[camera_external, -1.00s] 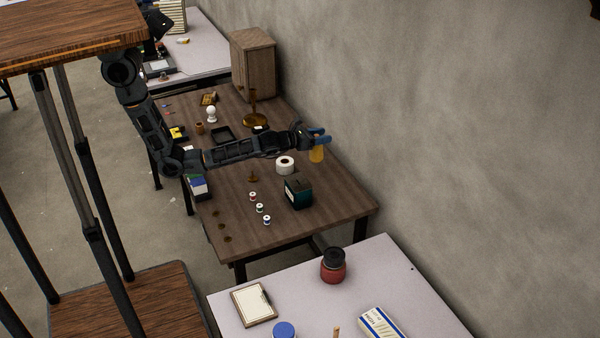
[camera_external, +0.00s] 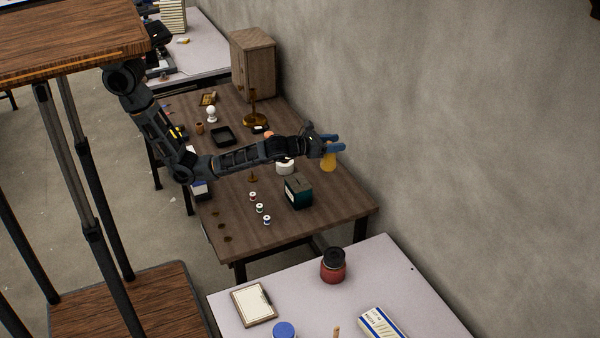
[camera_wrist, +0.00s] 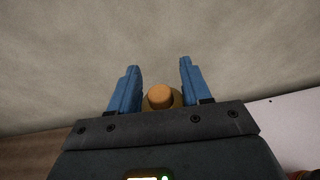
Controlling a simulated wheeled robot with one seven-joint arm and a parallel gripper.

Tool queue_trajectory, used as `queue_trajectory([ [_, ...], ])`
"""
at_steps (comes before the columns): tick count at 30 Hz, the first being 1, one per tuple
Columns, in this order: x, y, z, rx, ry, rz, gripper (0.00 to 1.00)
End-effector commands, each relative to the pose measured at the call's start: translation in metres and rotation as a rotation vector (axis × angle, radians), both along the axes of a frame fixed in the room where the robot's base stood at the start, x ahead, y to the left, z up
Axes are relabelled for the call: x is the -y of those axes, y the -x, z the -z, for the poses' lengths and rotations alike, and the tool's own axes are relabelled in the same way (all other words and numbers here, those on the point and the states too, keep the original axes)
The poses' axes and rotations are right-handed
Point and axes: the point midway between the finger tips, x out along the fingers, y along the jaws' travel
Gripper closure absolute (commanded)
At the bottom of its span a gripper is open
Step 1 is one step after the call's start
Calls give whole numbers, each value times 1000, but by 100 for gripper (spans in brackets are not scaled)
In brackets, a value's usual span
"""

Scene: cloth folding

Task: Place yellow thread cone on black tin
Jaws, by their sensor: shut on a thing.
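The yellow thread cone (camera_external: 329,163) hangs between the blue fingers of my gripper (camera_external: 337,143), off the wooden table near the wall side. In the wrist view its tan tip (camera_wrist: 159,95) shows between the two fingers (camera_wrist: 159,78), and its lower part is hidden by my gripper's body. My gripper is shut on the cone. A dark box-shaped tin (camera_external: 298,191) with a teal side stands on the table, below and left of the cone in the picture. A shallow black open tray (camera_external: 222,135) lies farther back. I cannot tell for sure which is the black tin.
A white roll (camera_external: 285,167) lies beneath my forearm. Several small spools (camera_external: 259,208) stand left of the dark tin. A brass stand (camera_external: 254,108) and wooden cabinet (camera_external: 254,65) are at the back. The grey wall (camera_external: 450,140) is close. The table's front right is bare.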

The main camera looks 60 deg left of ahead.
Motion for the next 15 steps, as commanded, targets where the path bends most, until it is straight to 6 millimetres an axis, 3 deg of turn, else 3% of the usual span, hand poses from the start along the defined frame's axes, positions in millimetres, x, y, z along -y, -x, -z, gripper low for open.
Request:
queue_trajectory([
  [1,29,8,9,3,-1,23,100],
  [3,62,19,14,3,-1,41,100],
  [8,133,52,21,4,-1,75,100],
  [15,231,119,26,4,-2,118,100],
])
